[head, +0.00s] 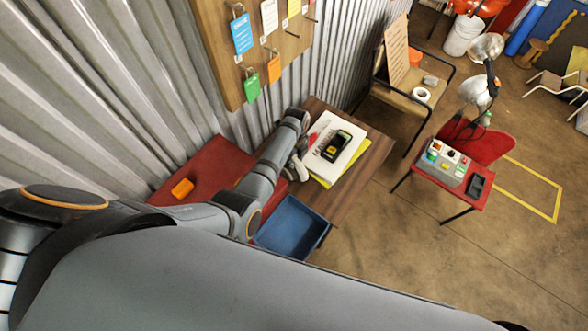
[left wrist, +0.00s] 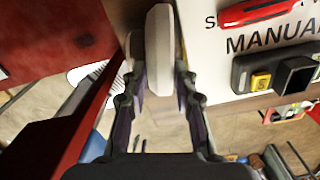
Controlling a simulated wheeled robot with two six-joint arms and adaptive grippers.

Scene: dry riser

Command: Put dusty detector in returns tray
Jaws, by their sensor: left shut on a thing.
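My left gripper (head: 294,160) reaches down over the wooden table beside the white manual. In the left wrist view my left gripper (left wrist: 160,95) is shut on a pale, thick, rounded thing seen edge-on, which I take to be the dusty detector (left wrist: 160,40). In the head view only a whitish bit of the detector (head: 299,170) shows beside the gripper; dust on it cannot be made out. The blue tray (head: 288,230), which I take to be the returns tray, stands at the table's near end, apart from the gripper. It looks empty; my arm hides part of its left side.
The manual (head: 324,163) lies on the table with a black-and-yellow device (head: 336,146) on it. A red table (head: 212,165) with an orange thing (head: 182,188) stands left, by the corrugated wall. A pegboard (head: 250,50) with tags hangs above.

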